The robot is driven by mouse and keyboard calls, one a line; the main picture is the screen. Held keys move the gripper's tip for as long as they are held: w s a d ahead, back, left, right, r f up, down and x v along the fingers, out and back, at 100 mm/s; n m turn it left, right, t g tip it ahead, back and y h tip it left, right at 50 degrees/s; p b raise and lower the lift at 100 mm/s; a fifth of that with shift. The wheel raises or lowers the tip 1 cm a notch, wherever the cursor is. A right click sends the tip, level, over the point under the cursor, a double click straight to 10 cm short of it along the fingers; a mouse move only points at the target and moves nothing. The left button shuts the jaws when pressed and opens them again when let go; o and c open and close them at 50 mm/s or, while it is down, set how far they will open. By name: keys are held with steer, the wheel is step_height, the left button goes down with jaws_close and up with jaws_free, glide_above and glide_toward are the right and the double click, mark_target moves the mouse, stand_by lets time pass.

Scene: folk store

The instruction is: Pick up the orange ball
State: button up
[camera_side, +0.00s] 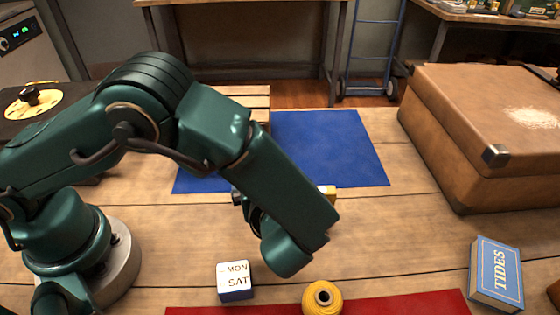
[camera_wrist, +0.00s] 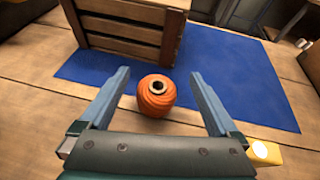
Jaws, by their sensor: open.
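The orange ball (camera_wrist: 156,100) looks like a ridged, wound ball with a dark hole in its top. In the wrist view it sits on the wooden table between the two blue-grey fingers of my gripper (camera_wrist: 160,74), with a visible gap on each side. My gripper is open and empty. In the side view the ball is not visible, and my arm's forearm hides most of the gripper.
A slatted wooden crate (camera_wrist: 128,34) stands close behind the ball on a blue mat (camera_side: 335,145). A yellow ball (camera_side: 312,300), a day block (camera_side: 235,283), a blue book (camera_side: 497,270) and a brown suitcase (camera_side: 480,125) stand around. A red mat (camera_side: 405,305) lies in front.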

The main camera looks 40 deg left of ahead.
steer(key=shift+s+d+f+m, duration=0.2)
steer(key=shift+s+f+m, duration=0.1)
steer(key=shift+f, duration=0.2)
steer(key=shift+x, duration=2.4)
steer(key=shift+d, duration=0.1)
steer(key=c, duration=1.3)
steer(key=shift+r, duration=0.15)
steer(key=shift+c, duration=0.2)
